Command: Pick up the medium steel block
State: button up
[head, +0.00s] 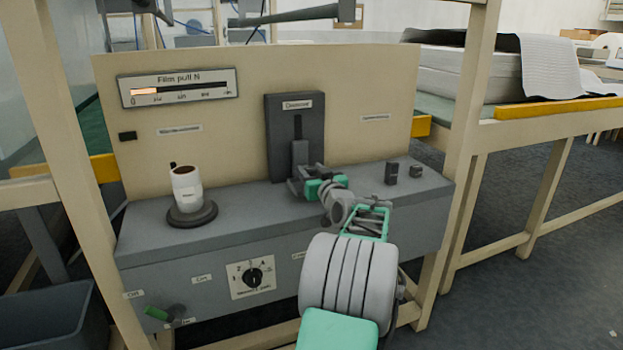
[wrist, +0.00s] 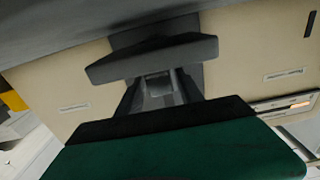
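Two small dark steel blocks stand upright on the right of the grey console top: a taller one (head: 391,173) and a smaller one (head: 416,171). A dark upright block-like piece (head: 300,153) stands in front of the slotted dark panel (head: 282,115). I cannot tell whether it is a block or part of the panel. My gripper (head: 303,184) is at the foot of this panel, left of the two blocks and apart from them. Its fingers are small and partly hidden in the head view. The wrist view shows the panel area upside down, with a grey piece (wrist: 160,88) in the middle.
A white cup-like container (head: 186,185) stands on a round dark base (head: 192,214) at the console's left. A gauge (head: 179,87) is on the beige back board. Frame posts flank the console.

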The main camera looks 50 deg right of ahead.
grip_shut()
dwell(0.9)
jog(key=shift+r, duration=0.1)
